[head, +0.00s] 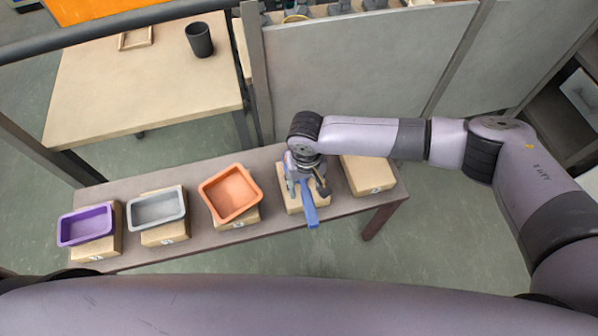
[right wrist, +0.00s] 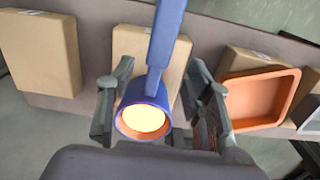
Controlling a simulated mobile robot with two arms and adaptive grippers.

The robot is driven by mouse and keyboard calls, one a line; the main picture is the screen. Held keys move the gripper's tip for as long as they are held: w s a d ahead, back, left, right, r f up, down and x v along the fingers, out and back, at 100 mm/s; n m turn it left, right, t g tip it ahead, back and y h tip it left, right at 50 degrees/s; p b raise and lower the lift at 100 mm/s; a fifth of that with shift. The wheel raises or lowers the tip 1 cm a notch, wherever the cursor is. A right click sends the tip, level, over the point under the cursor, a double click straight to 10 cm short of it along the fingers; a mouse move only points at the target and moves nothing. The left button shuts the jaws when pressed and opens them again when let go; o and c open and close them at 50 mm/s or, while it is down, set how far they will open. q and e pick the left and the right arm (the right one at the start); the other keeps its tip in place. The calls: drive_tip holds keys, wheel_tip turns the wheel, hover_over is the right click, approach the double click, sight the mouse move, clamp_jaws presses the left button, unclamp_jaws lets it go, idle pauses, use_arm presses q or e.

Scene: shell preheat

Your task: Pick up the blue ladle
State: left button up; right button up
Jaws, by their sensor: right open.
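The blue ladle (head: 309,206) lies at the wooden block (head: 293,203), second from the right on the long bench. Its handle points toward me past the block's near edge; my gripper hides its bowl in the head view. In the right wrist view the ladle (right wrist: 164,42) shows its round bowl with an orange inner wall and bright yellow contents. My right gripper (head: 306,181) is above the block. In the right wrist view the gripper (right wrist: 160,92) is open, its fingers on either side of the bowl, with visible gaps. My left gripper is not in view.
Purple (head: 85,226), grey (head: 157,208) and orange (head: 229,193) trays sit on blocks along the bench to the left. A bare block (head: 367,174) is at the right end. A table (head: 130,80) with a dark cup (head: 199,39) stands behind, beside a grey panel (head: 370,65).

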sight(306, 192)
drive_tip(key=shift+d+f, duration=0.15)
drive_tip(key=shift+f, duration=2.85)
drive_tip(key=shift+c, duration=0.3)
clamp_jaws()
drive_tip(key=shift+r, duration=0.1)
